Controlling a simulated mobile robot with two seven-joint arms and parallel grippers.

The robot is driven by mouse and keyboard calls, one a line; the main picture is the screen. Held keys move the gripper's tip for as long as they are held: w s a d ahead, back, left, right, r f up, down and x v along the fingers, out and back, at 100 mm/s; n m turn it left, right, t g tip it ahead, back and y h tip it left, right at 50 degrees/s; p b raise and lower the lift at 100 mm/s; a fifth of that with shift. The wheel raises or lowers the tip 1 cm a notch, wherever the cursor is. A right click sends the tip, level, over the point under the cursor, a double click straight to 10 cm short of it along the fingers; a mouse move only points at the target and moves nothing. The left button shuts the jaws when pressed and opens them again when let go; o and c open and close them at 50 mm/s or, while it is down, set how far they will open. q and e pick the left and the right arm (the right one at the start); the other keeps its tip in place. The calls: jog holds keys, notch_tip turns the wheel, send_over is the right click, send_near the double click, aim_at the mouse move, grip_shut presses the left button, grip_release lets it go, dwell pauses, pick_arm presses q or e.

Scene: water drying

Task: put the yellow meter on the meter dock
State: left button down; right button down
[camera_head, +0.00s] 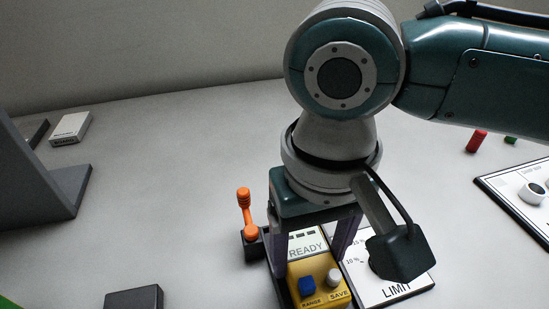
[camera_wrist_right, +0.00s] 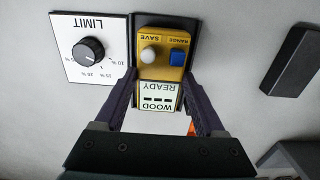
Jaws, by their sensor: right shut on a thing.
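The yellow meter (camera_head: 318,284) has a pale screen reading READY, a blue RANGE knob and a white SAVE knob. My right gripper (camera_head: 311,256) points down and is shut on the meter's sides, near the screen. In the right wrist view the meter (camera_wrist_right: 161,48) lies between the fingers (camera_wrist_right: 160,80), its screen reading WOOD READY. A black dock-like plate (camera_wrist_right: 170,20) shows behind and around the meter, lined up with it. I cannot tell whether the meter touches it. My left gripper is not in view.
An orange lever (camera_head: 245,212) stands just left of the meter. A white LIMIT card (camera_head: 405,288) with a dial lies right beside it. A dark block (camera_head: 134,298) is at the front left, a grey stand (camera_head: 40,185) at far left. A framed panel (camera_head: 510,190) lies at right.

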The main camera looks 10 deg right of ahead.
aim_at(309, 258)
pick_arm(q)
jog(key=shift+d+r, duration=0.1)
pick_arm(e)
grip_release()
jog(key=shift+w+r, duration=0.1)
jog(key=shift+r, duration=0.1)
notch_tip(309, 258, up, 12)
jog(key=p, duration=0.4)
jog(key=s+a+f+n+t+y, duration=0.2)
jog(key=s+a+f+y, duration=0.2)
jog(key=s+a, duration=0.1)
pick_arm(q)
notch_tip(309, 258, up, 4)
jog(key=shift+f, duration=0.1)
pick_arm(e)
jog(key=s+d+f+h, duration=0.1)
jog(key=s+d+h, duration=0.1)
jog(key=d, duration=0.5)
jog(key=s+d+f+t+h, duration=0.1)
jog(key=s+d, duration=0.4)
jog(key=d, duration=0.2)
jog(key=shift+s+d+f+t+h, duration=0.2)
jog(key=shift+f+t+h, duration=0.1)
jog(key=shift+h, duration=0.1)
